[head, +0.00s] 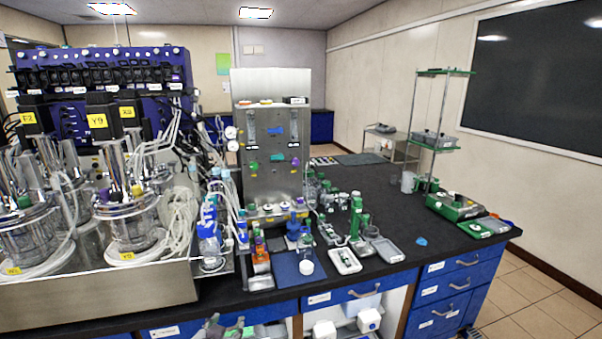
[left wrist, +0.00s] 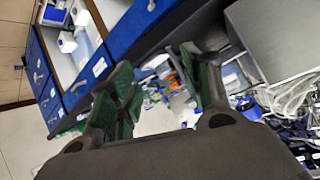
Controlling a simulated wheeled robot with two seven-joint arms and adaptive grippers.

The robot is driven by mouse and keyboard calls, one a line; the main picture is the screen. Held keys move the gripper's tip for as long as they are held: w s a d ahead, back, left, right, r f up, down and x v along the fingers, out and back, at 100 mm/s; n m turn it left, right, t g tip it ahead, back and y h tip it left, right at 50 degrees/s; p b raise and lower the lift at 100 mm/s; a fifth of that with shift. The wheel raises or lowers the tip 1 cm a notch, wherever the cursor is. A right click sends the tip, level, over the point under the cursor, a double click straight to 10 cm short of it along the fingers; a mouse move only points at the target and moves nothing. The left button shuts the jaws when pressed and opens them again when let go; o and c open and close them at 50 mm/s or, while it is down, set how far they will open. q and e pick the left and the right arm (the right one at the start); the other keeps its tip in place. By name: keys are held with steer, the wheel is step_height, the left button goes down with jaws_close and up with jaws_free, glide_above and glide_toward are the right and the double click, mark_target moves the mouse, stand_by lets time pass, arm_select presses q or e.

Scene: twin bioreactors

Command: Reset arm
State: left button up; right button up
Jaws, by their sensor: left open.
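My left gripper (head: 224,326) shows at the bottom edge of the head view, in front of the bench's blue drawer fronts and below the black worktop. In the left wrist view its two green-padded fingers (left wrist: 158,88) stand wide apart with nothing between them. The rest of the left arm is out of the head view. My right gripper shows in neither view.
The black bench top (head: 385,195) carries bioreactor vessels (head: 130,215) at left, a steel gauge panel (head: 268,140), a blue mat (head: 296,268), a white tray (head: 345,260) and a green stand base (head: 457,210). Tiled floor (head: 545,300) is clear at right.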

arm_select(q)
steer(key=s+a+f+n+g, duration=0.1)
steer(key=s+a+f+g, duration=0.1)
steer(key=s+f+g, duration=0.5)
steer(key=s+a+f+g, duration=0.1)
steer(key=s+f, duration=0.3)
steer(key=s, duration=0.7)
steer(key=s+f+g, duration=0.1)
steer(key=s+f, duration=0.2)
steer(key=f, duration=3)
steer(key=s+a+f, duration=0.2)
steer(key=s+f, duration=0.7)
steer(key=s, duration=0.2)
steer(key=s+a+f+g, duration=0.1)
steer(key=s+a+f, duration=0.2)
steer(key=s+f, duration=0.7)
steer(key=shift+s, duration=0.6)
steer(key=shift+s+f, duration=0.1)
